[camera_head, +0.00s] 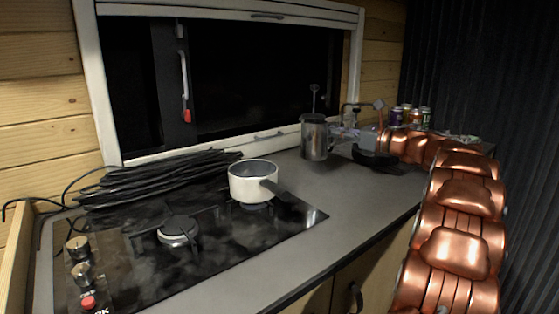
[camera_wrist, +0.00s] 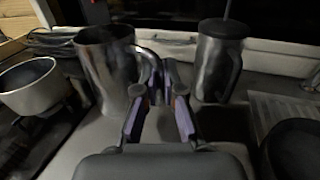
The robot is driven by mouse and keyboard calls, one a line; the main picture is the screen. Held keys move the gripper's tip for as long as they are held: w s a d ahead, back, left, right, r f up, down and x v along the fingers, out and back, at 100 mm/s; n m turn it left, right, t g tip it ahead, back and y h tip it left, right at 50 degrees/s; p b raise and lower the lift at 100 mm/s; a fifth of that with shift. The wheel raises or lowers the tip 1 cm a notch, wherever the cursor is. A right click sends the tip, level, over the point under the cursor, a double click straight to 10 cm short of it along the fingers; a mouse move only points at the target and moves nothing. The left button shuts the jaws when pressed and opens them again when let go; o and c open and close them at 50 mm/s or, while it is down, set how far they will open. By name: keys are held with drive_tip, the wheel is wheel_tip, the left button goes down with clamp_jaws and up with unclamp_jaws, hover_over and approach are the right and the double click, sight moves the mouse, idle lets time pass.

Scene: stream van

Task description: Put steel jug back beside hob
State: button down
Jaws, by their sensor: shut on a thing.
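The steel jug (camera_head: 314,141) is upright at the worktop to the right of the hob (camera_head: 215,235); I cannot tell whether its base touches. In the wrist view the jug (camera_wrist: 108,65) is at the left, with its handle toward my gripper. My gripper (camera_wrist: 158,92) is shut on the jug's handle, with a purple-sided finger on each side of it. In the head view my gripper (camera_head: 345,133) reaches the jug from the right. The jug's far side is hidden.
A steel plunger pot (camera_wrist: 219,60) stands close by on the right, mostly hidden behind the jug in the head view. A white saucepan (camera_head: 247,184) sits on the hob, its dark handle pointing right. Black cable (camera_head: 150,180) lies behind. Worktop (camera_head: 345,195) in front is clear.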

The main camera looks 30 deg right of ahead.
sight(324, 144)
drive_tip(key=shift+m+t+h, duration=0.3)
drive_tip(key=shift+m+h, duration=0.2)
drive_tip(key=shift+h, duration=0.2)
drive_tip(key=a+p, duration=0.1)
drive_tip(key=s+a+p, duration=0.1)
drive_tip(key=a+p, duration=0.1)
drive_tip(key=s+a+f+p, duration=0.1)
drive_tip(key=a+p, duration=0.1)
drive_tip(key=shift+s, duration=0.15)
drive_tip(key=shift+s+a+f+p, duration=0.35)
drive_tip(key=shift+a+f+p, duration=0.05)
drive_tip(key=shift+f+p, duration=0.05)
drive_tip(key=shift+w, duration=0.15)
drive_tip(key=shift+h, duration=0.3)
drive_tip(key=w+f+p, duration=0.1)
drive_tip(key=w, duration=0.4)
drive_tip(key=w+d+f+p, duration=0.1)
drive_tip(key=w+f, duration=0.1)
drive_tip(key=w, duration=0.3)
drive_tip(key=w+d+f+p, duration=0.1)
drive_tip(key=w+f+p, duration=0.1)
drive_tip(key=w, duration=0.3)
drive_tip(key=shift+w+d, duration=0.2)
drive_tip(key=shift+w, duration=0.05)
drive_tip(key=shift+f+b, duration=0.25)
drive_tip(key=shift+b, duration=0.15)
